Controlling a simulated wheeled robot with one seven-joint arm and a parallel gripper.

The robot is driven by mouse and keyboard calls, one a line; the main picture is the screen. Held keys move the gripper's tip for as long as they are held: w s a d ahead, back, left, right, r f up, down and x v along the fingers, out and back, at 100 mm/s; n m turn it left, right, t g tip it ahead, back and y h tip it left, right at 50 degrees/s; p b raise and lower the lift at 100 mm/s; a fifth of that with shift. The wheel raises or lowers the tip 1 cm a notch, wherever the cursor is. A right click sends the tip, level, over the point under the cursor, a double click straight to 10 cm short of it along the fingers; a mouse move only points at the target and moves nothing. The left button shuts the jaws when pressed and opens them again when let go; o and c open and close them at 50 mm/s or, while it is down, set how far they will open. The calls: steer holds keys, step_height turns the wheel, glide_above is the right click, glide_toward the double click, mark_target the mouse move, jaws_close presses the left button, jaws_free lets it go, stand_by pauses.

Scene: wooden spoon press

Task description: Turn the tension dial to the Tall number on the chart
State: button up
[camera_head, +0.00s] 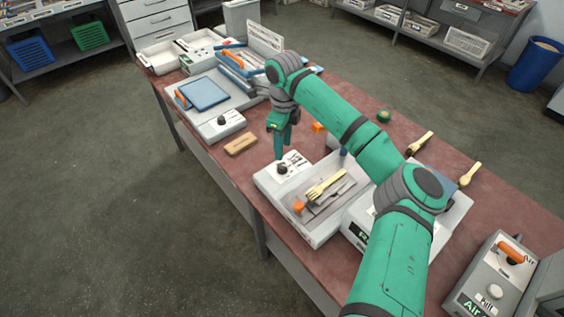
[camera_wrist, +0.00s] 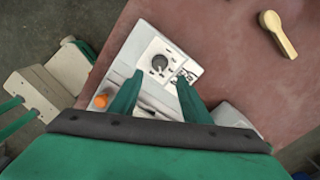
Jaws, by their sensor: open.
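The chart's numbers are too small to read. My gripper (camera_head: 281,152) points down above the dial panel, apart from the dial. In the wrist view my gripper (camera_wrist: 158,78) has its two green fingers spread, with nothing between them. A second dial (camera_head: 222,120) sits on the blue-plated unit farther back.
Pale spoon shapes and an orange knob (camera_head: 298,206) are on the unit beside the dial. A wooden block (camera_head: 241,143) lies to the left. Loose spoons (camera_head: 420,143) lie at right. A control box (camera_head: 495,275) stands at the near right.

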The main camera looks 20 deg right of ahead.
mark_target(282, 165)
step_height(282, 165, down, 8)
steer(key=shift+s+a+f, duration=0.1)
steer(key=shift+a+f, duration=0.05)
steer(key=shift+c, duration=0.3)
steer(key=c, duration=1)
